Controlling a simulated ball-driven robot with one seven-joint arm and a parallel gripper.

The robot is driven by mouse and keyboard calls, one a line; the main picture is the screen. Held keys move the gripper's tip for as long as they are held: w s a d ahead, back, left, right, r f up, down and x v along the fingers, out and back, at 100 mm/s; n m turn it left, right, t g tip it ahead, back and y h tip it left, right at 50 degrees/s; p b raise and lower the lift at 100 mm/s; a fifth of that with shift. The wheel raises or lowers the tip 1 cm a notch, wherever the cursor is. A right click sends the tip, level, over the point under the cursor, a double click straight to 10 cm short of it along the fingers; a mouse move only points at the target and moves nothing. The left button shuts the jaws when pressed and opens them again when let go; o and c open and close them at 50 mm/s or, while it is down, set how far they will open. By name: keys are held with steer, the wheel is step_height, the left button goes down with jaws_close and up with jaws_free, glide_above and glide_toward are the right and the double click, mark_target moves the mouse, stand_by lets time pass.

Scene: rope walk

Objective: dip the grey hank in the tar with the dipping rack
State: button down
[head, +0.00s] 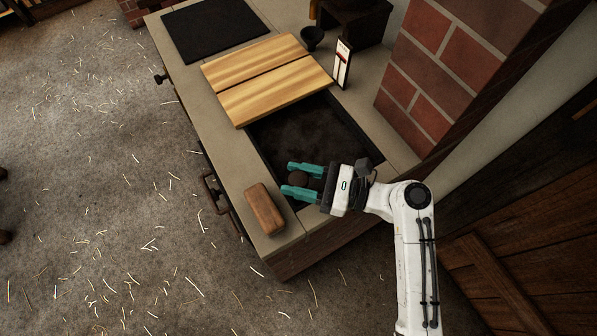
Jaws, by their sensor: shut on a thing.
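My gripper (294,178), with teal fingers, is over the near end of the dark tar trough (307,132), set into the counter. Its fingers are closed on a small dark brown round piece (298,179), which looks like a knob or handle end. What lies below that piece is hidden, and I cannot tell whether it belongs to the dipping rack. The trough's inside is dark, with no clear tar level. I cannot make out the grey hank.
A two-board wooden lid (265,78) covers the trough's far part. A brown wooden block (264,209) lies on the counter's near left corner. A card with a red line (343,63), a black bowl (312,38) and a brick pillar (438,65) stand beyond. A black mat (213,30) lies at the far left.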

steer(key=shift+f, duration=0.2)
steer(key=c, duration=0.6)
jaws_free()
steer(key=shift+r, duration=0.1)
steer(key=shift+c, duration=0.2)
steer(key=d, duration=0.3)
steer(key=s+d, duration=0.1)
steer(key=d, duration=0.3)
steer(key=s+d+b, duration=0.1)
steer(key=d, duration=0.2)
steer(key=shift+d, duration=0.35)
